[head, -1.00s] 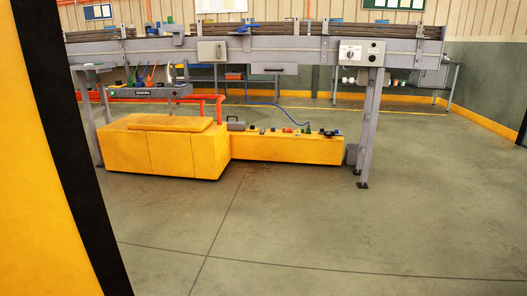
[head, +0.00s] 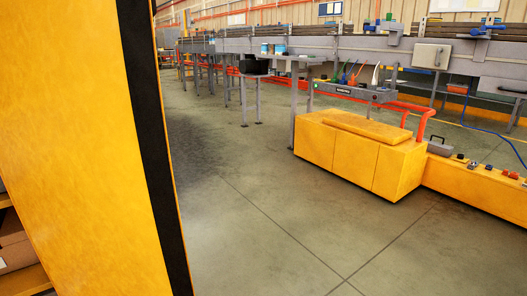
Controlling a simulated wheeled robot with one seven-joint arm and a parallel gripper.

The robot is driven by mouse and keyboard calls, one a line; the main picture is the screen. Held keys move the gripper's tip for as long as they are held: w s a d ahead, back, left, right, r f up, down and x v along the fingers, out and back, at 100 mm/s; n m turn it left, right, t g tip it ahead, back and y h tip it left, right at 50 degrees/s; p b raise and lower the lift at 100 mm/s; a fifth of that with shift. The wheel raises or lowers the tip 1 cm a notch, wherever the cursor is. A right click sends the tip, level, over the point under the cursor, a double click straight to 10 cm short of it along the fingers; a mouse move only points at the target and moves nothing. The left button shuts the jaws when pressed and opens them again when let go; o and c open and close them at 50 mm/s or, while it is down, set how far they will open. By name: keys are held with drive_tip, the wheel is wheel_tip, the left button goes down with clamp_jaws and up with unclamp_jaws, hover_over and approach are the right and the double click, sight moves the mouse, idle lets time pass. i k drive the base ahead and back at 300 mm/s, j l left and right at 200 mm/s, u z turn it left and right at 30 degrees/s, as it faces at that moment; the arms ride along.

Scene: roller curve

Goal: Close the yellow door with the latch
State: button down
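A large yellow panel with a black edge strip, which looks like the yellow door (head: 90,130), fills the left of the head view, very close to me. It stands upright and runs out of the picture at the top and bottom. No latch shows on the part in view. I cannot tell how far the door stands open. My gripper is not in view.
Behind the panel's left edge, a shelf with brown boxes (head: 14,245) shows. The grey floor (head: 260,225) between panel and cabinet is clear.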

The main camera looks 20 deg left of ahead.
sight(86, 166)
drive_tip(key=i+u, duration=0.15)
drive_tip(key=u, duration=0.3)
drive_tip(key=i+u, duration=0.15)
drive_tip(key=u, duration=0.3)
drive_tip(key=i+l+u, duration=0.1)
drive_tip(key=u, duration=0.3)
drive_tip(key=i+l+u, duration=0.1)
drive_tip(key=u, duration=0.35)
drive_tip(key=i+l+u, duration=0.1)
drive_tip(key=u, duration=0.35)
drive_tip(key=l+u, duration=0.3)
drive_tip(key=u, duration=0.15)
drive_tip(key=i+l+u, duration=0.2)
drive_tip(key=l+u, duration=0.2)
drive_tip(key=i+l+u, duration=0.15)
drive_tip(key=l+u, duration=0.2)
drive_tip(key=i+l+u, duration=0.1)
drive_tip(key=l+u, duration=0.3)
